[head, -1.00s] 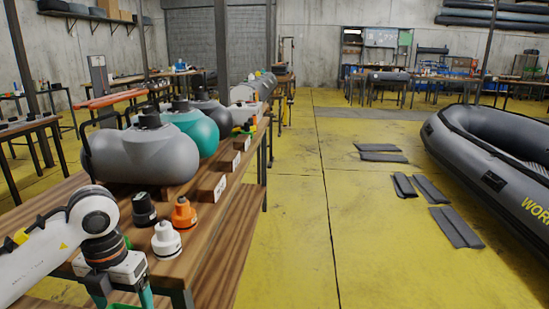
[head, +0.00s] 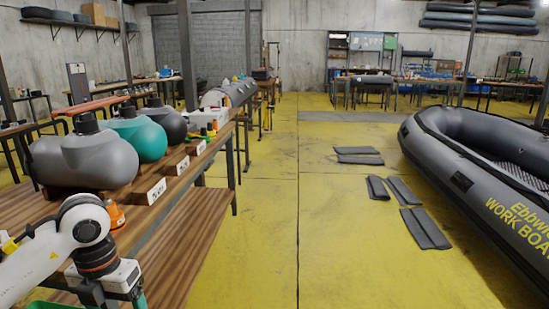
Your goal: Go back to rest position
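My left arm comes in from the lower left, over the front of the wooden workbench (head: 185,222). Its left gripper (head: 115,301) is at the bottom edge, and the fingers are mostly cut off, so I cannot tell if it is open or shut. My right gripper is out of view. An orange valve (head: 115,216) stands on the bench, partly hidden behind my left arm. A grey inflated piece (head: 75,162), a teal one (head: 138,138) and a dark grey one (head: 167,122) sit in a row on the bench.
A grey inflatable boat (head: 455,160) lies on the floor at the right. Flat grey pads (head: 425,228) lie on the yellow floor beside it. The floor (head: 260,230) between bench and boat is otherwise clear. Further benches and shelves (head: 380,45) stand at the back.

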